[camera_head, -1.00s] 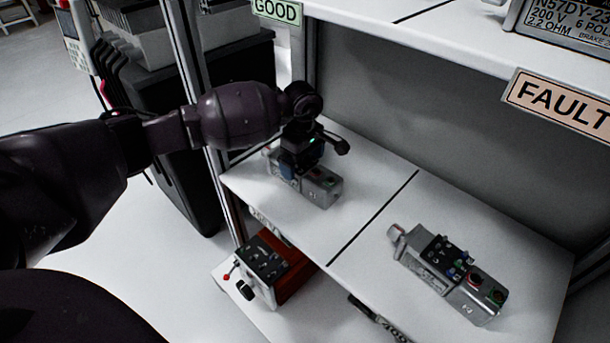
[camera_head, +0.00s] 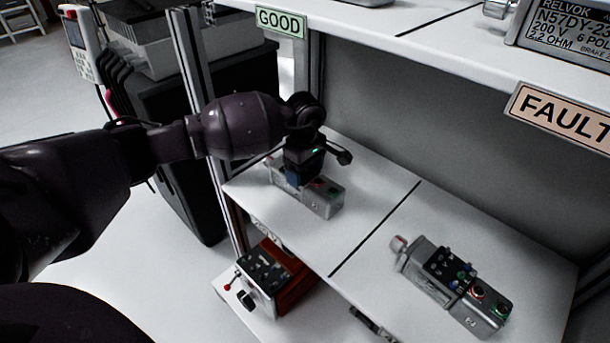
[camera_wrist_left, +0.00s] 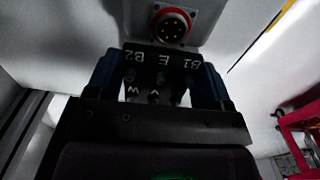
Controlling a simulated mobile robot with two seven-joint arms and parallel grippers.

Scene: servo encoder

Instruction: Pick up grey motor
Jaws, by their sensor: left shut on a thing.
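A grey motor (camera_head: 322,199) with red and green round connectors is on the left part of the middle shelf, under my left gripper (camera_head: 300,180). In the left wrist view my left gripper (camera_wrist_left: 155,88) has its blue fingers on both sides of the motor's black terminal block, shut on it. The motor's grey body and red round connector (camera_wrist_left: 172,27) show beyond the block. The gripper hides part of the motor in the head view. A second grey motor (camera_head: 453,287) lies on the right part of the same shelf. My right gripper is not in view.
The middle shelf (camera_head: 375,190) has a black dividing line. The upper shelf carries a GOOD label (camera_head: 281,22), a FAULT label (camera_head: 562,117) and a large motor (camera_head: 570,28). A control box (camera_head: 268,275) sits below. An upright post (camera_head: 205,110) stands close to my left arm.

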